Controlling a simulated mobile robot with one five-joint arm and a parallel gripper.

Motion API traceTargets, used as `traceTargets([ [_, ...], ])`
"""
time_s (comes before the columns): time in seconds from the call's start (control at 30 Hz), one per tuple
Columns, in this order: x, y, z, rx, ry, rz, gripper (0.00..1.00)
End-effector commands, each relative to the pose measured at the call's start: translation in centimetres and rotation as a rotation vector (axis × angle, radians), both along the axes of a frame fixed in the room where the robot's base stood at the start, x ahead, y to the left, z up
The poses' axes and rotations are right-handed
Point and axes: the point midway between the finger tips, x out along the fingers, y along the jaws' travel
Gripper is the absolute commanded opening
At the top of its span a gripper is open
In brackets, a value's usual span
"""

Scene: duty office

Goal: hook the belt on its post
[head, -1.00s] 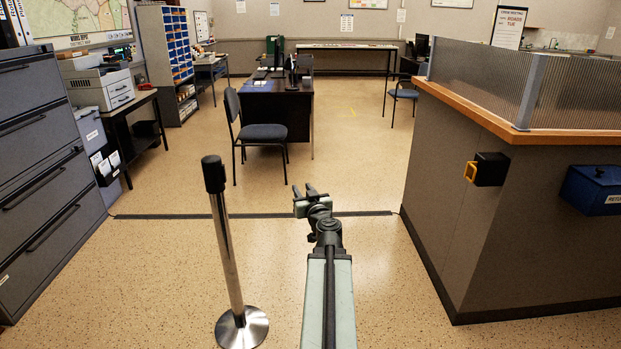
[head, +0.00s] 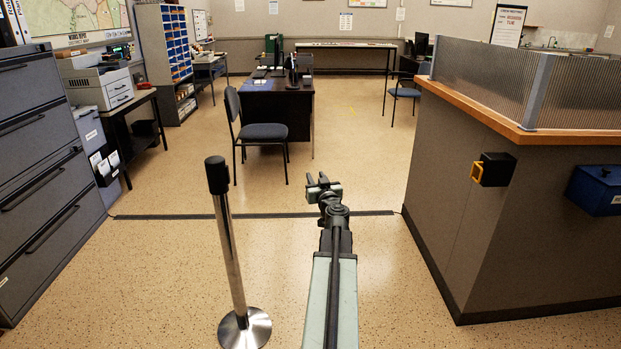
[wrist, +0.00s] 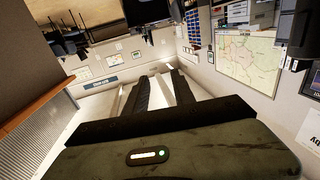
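The post (head: 232,262) is a chrome pole with a black top and a round base. It stands upright on the floor, left of my arm in the head view. No belt stretches between box and post. My gripper (head: 318,180) is raised between the two, apart from both. In the wrist view its two dark fingers (wrist: 160,92) are apart with nothing between them. Neither post nor belt can be made out in the wrist view.
The grey counter (head: 455,215) with a wooden top fills the right side, with a blue box (head: 598,190) on it. Grey drawers (head: 45,190) stand at left. A dark strip (head: 270,215) crosses the floor. A chair (head: 258,132) and desk stand beyond; floor before them is clear.

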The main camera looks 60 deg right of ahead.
Motion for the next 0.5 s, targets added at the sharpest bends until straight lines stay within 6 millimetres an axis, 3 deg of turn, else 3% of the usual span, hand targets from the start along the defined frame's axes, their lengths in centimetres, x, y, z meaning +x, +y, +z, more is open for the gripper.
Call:
traceTargets([
  [0.07,0.14,0.13,0.00,0.000,0.000,0.002,0.25],
  [0.17,0.24,0.21,0.00,0.000,0.000,0.004,0.00],
  [0.5,0.39,0.32,0.00,0.000,0.000,0.006,0.00],
])
